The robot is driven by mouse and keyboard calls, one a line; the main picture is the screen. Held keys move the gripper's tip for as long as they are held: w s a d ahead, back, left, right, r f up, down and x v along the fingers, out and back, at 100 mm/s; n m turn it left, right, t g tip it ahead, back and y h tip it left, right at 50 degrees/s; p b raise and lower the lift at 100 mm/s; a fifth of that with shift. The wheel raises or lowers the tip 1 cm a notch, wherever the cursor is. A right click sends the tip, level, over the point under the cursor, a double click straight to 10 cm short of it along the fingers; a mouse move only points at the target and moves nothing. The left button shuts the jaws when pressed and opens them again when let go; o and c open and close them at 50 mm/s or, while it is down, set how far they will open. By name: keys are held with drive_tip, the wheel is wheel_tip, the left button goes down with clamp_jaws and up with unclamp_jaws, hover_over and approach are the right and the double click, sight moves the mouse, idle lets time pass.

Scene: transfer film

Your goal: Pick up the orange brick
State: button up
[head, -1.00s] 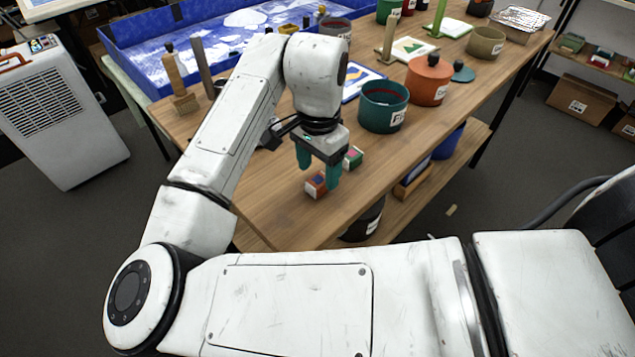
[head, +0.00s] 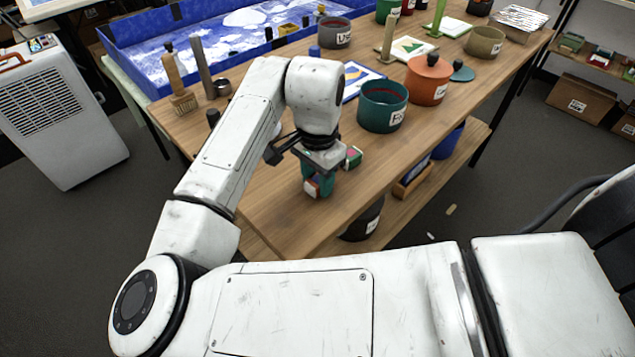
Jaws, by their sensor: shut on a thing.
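The orange brick (head: 313,187) is a small block with a pale face and a dark patch, near the front edge of the wooden table (head: 275,207). My gripper (head: 318,184) points down over it. Its teal fingers are shut on the brick and cover most of it. I cannot tell whether the brick touches the table or is slightly above it.
A green and pink block (head: 353,157) lies just right of my gripper. A teal pot (head: 383,106) and an orange lidded pot (head: 428,80) stand behind it. A blue-walled tray (head: 128,65) is at the back left. The table's front is mostly clear.

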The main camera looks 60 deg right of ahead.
drive_tip(key=shift+c, duration=0.9)
